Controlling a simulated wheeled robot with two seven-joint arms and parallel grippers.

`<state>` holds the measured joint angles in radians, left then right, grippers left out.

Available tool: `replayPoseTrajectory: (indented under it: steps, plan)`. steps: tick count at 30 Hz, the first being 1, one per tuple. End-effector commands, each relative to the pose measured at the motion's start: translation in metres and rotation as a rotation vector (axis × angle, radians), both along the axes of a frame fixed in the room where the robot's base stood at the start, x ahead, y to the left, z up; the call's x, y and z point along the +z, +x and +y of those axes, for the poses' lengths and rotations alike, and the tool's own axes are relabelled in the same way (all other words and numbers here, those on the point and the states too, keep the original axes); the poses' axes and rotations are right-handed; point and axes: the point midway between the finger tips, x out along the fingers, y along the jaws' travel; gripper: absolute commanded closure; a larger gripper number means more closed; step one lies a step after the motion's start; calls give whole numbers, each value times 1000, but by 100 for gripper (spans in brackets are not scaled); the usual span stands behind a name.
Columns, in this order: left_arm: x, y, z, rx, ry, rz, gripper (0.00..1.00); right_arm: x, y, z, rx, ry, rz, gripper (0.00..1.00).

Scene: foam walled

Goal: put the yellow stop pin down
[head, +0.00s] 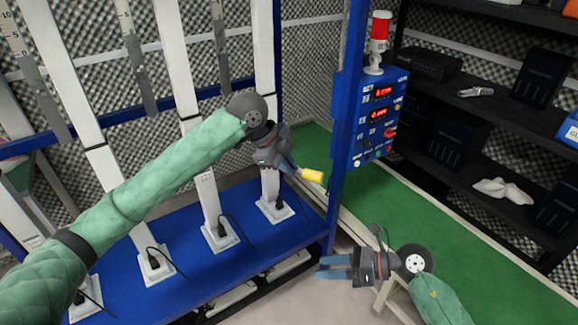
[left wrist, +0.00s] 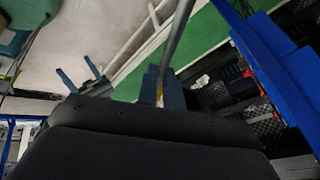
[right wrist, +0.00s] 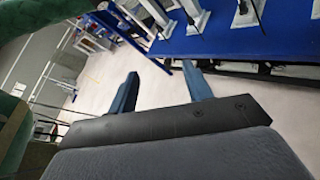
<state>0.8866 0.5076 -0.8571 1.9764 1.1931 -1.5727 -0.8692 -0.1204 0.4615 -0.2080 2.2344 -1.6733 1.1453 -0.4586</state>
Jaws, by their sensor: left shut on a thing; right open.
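The yellow stop pin (head: 313,176) shows in the head view as a short yellow cylinder at the tips of my left gripper (head: 292,169). The gripper is shut on it and holds it in the air near the blue upright post, above the blue bench. In the left wrist view my left fingers (left wrist: 161,88) are close together, with only a sliver of yellow visible between them. My right gripper (head: 335,268) is open and empty, lower down in front of the bench. Its spread fingers (right wrist: 160,88) show nothing between them in the right wrist view.
The blue bench (head: 180,248) carries several upright white posts on square bases with black cables. A blue control box (head: 378,117) with red displays and a red lamp (head: 380,27) stands right of the pin. Green floor (head: 440,215) lies beyond; black shelves (head: 470,130) stand at right.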

Motion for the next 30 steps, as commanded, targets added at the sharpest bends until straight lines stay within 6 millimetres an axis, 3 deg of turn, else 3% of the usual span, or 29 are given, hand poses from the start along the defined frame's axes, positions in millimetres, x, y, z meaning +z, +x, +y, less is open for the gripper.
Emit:
replayPoseTrajectory:
  steps: [3,6,12,16,20,26,30]
  plan:
    - [0,0,0,0,0,0,100,-11,-40,23,10,114,98,50]
    - [0,0,0,0,0,0,100,-7,-65,40,-16,250,172,50]
    - [0,0,0,0,0,0,100,24,-86,53,-196,632,350,50]
    - [0,0,0,0,0,0,100,44,-78,38,-392,910,501,50]
    - [0,0,0,0,0,0,100,47,-64,11,-591,1140,656,50]
    - [0,0,0,0,0,0,100,26,-46,-33,-893,1427,915,50]
    - [0,0,0,0,0,0,100,-1,-40,-56,-1095,1579,1112,50]
